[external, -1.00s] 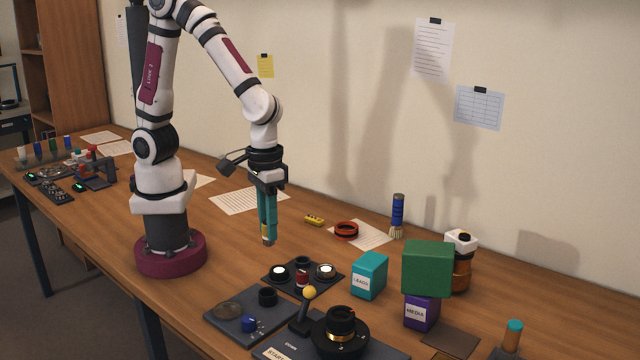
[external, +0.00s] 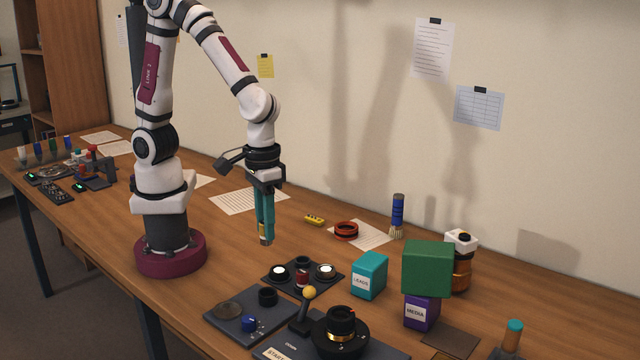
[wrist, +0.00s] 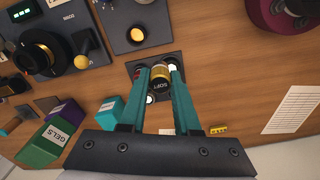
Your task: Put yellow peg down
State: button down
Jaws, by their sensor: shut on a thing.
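My gripper (external: 265,232) is in the air above the table, left of and above the dark tray in the external view. In the wrist view the peg sits between the tips of the teal fingers (wrist: 158,80). In the external view only a small part of the peg shows at the fingertips. The dark tray (external: 335,288) holds two white-topped round pieces, a black ring and a red piece. In the wrist view the fingers and peg partly hide this tray (wrist: 133,63).
A black plate (external: 225,322) with a blue knob and a joystick panel (external: 303,325) stand in front. A teal box (external: 369,275) and a green box (external: 427,268) above a purple one (external: 421,312) stand right. A yellow block (external: 314,220) and red ring (external: 346,231) lie behind.

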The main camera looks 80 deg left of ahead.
jog(key=shift+w+a+n, duration=0.15)
jog(key=shift+a+n, duration=0.25)
jog(key=shift+n, duration=0.5)
jog(key=w+a+f+n, duration=0.2)
jog(key=a+n, duration=0.3)
jog(key=w+a+f+n, duration=0.2)
jog(key=a+n, duration=0.3)
jog(key=a, duration=0.1)
jog(key=w+a+f+n, duration=0.2)
jog(key=a+f+n, duration=0.1)
jog(key=a+n, duration=0.3)
jog(key=shift+a+f, duration=0.1)
jog(key=shift+a, duration=0.05)
notch_tip(320, 180, down, 4)
jog(key=shift+w+a, duration=0.1)
jog(key=shift+w, duration=0.05)
